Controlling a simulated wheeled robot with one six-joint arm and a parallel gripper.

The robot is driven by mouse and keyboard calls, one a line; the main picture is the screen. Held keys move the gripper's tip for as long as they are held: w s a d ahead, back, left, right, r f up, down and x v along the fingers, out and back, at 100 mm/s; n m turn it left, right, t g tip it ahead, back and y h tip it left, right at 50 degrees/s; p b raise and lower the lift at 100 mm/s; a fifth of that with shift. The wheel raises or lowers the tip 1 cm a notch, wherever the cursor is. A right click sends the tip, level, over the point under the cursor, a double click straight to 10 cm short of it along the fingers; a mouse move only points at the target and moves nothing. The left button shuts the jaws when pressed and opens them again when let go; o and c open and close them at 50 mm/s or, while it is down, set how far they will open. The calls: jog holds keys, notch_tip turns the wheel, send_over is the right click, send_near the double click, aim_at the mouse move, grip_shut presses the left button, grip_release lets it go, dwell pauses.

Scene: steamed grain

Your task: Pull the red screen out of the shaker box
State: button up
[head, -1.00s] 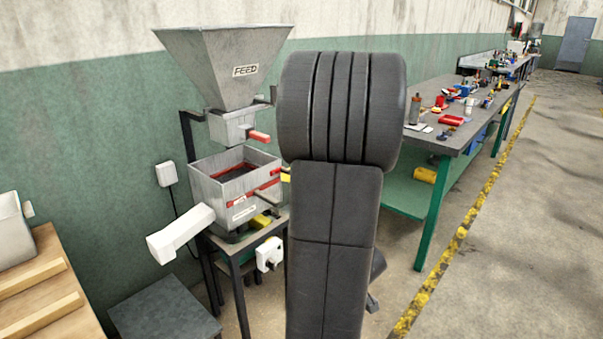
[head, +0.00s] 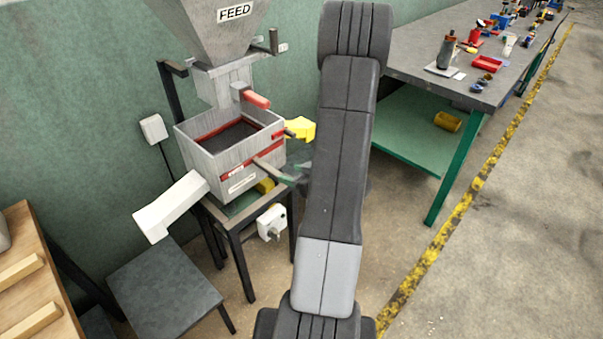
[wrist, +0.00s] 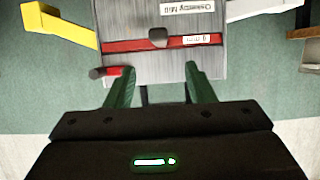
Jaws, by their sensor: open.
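The grey metal shaker box (head: 201,158) stands under the feed hopper in the head view, with a red rim showing inside its open top. The red screen (head: 267,150) shows as a red strip across the front wall, with a handle (head: 265,167) sticking out. In the wrist view the box (wrist: 135,20) is inverted; the red screen (wrist: 125,45) crosses it and its dark handle (wrist: 158,38) is seen end-on. My gripper (wrist: 160,72) is open, with green fingers either side of the handle's line and apparently short of it. In the head view my arm mostly hides it.
A red-tipped lever (wrist: 103,72) is close to the left finger in the wrist view. A yellow spout (head: 300,128) and a white spout (head: 170,205) flank the box. The feed hopper (head: 215,40) is above. A cluttered workbench (head: 430,70) stands right.

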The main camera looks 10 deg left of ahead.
aim_at(270, 168)
jog(key=p+x, duration=0.1)
jog(key=x, duration=0.9)
jog(key=shift+f, duration=0.1)
jog(key=shift+c, duration=0.4)
grip_shut()
